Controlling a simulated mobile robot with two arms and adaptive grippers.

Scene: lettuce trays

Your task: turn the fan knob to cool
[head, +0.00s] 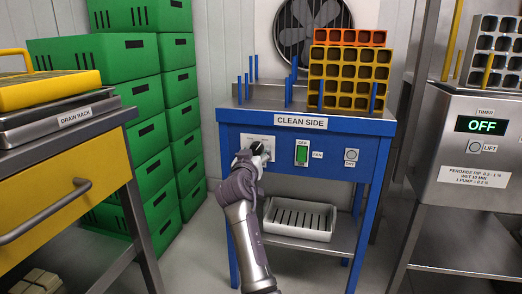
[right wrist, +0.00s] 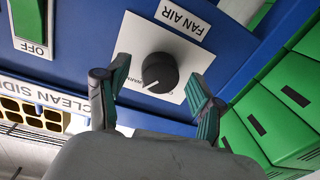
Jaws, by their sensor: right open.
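The fan knob (right wrist: 161,73) is a round black dial on a white plate (right wrist: 190,53) labelled FAN AIR, upside down in the right wrist view. A light pointer mark on it faces the lower left, beside printing that appears to read WARM. In the head view the knob (head: 257,148) is on the blue front of the CLEAN SIDE table, partly hidden by my gripper. My right gripper (head: 254,158) is open in front of it. Its green-padded fingers stand on either side of the knob, apart from it. My left gripper is not in view.
A green FAN switch (head: 302,154) marked OFF and a round button (head: 351,155) sit right of the knob. Yellow and orange trays (head: 348,78) stand on the table (head: 228,115). Green crates (head: 127,60) and the yellow drain rack (head: 60,155) are left.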

